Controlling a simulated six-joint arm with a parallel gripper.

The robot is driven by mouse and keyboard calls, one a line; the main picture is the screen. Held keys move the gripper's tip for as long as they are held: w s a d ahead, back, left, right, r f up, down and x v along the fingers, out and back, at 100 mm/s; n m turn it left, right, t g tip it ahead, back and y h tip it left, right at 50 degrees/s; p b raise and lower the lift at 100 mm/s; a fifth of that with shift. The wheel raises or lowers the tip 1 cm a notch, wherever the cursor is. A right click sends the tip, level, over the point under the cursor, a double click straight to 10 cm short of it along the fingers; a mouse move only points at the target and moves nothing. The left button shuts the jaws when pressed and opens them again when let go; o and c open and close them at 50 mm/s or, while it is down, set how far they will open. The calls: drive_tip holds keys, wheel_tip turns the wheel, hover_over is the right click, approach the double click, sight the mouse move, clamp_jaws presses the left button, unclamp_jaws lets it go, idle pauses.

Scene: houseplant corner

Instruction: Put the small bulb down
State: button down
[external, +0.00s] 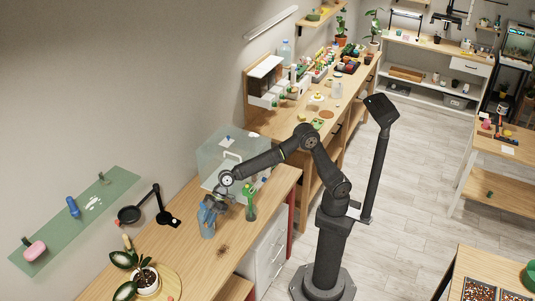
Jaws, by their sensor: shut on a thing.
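My gripper (212,207) is low over the near wooden bench, right at the top of a blue vessel (207,228). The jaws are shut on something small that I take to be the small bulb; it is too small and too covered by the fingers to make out. The blue vessel stands upright on the bench. I cannot tell whether the gripper or what it holds touches its rim.
A green bottle-like thing (250,207) stands close to the right of my gripper. A clear box (222,152) is behind it. A black lamp (157,205) and a potted plant (147,279) are to the left. The bench front (235,246) is bare.

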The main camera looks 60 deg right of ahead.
wheel_tip(320, 180, down, 21)
drive_tip(key=shift+r, duration=0.1)
idle(0.4)
drive_tip(key=c, duration=1.3)
unclamp_jaws()
drive_tip(key=shift+o, duration=0.2)
drive_tip(key=shift+d+r, duration=0.1)
drive_tip(key=shift+r, duration=0.05)
drive_tip(key=v, duration=1.1)
drive_tip(key=shift+d+r, duration=0.2)
drive_tip(key=shift+d, duration=0.05)
drive_tip(key=shift+s, duration=0.1)
